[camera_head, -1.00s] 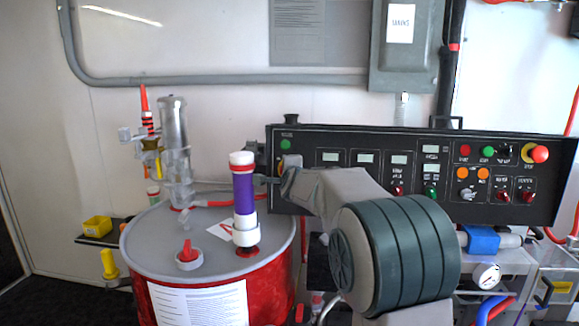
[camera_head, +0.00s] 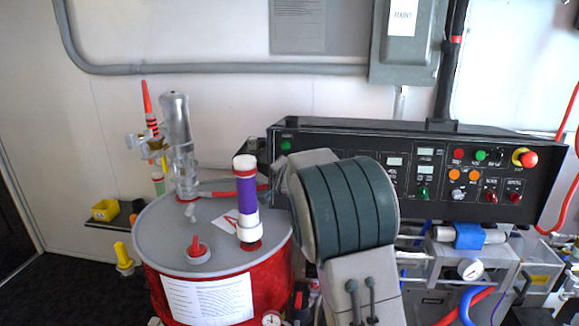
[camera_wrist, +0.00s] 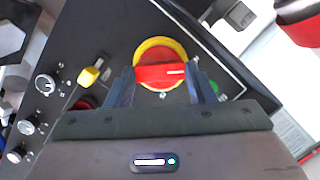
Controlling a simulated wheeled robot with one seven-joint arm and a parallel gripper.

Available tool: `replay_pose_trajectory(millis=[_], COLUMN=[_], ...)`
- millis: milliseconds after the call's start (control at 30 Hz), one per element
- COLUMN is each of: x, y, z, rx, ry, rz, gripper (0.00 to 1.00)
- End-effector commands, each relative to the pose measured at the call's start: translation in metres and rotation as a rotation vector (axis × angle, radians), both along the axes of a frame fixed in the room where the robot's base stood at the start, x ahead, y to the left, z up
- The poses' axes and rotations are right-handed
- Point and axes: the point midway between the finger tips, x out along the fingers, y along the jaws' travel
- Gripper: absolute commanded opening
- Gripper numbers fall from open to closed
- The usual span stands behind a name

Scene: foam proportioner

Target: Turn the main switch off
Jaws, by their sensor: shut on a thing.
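The main switch (camera_wrist: 158,52) shows in the wrist view as a red rotary handle on a round yellow plate, set on a black panel. Its red bar lies about crosswise in that view, with a small white mark towards its right end. My gripper (camera_wrist: 164,82) has one finger at each end of the red bar and is shut on it. In the head view my own arm covers the left part of the black control panel (camera_head: 455,200), so both the switch and my fingertips are hidden there.
A yellow lever (camera_wrist: 89,75) and several knobs sit left of the switch in the wrist view. A red drum (camera_head: 260,295) with a purple-banded tube (camera_head: 246,197) stands close left of my arm. A red emergency button (camera_head: 529,159) is at the panel's right.

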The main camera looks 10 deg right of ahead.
Motion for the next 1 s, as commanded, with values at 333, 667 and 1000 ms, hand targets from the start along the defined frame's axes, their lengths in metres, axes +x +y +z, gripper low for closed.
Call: replay_pose_trajectory(millis=[333, 667, 1000], x=[-0.0003, -0.0002, -0.0030], y=[0.0000, -0.0001, 0.0009], z=[-0.0020, -0.0018, 0.0011], rx=[-0.026, -0.026, -0.024], ry=[0.012, 0.011, 0.007], rz=[0.005, 0.005, 0.005], gripper=[0.26, 0.71, 0.71])
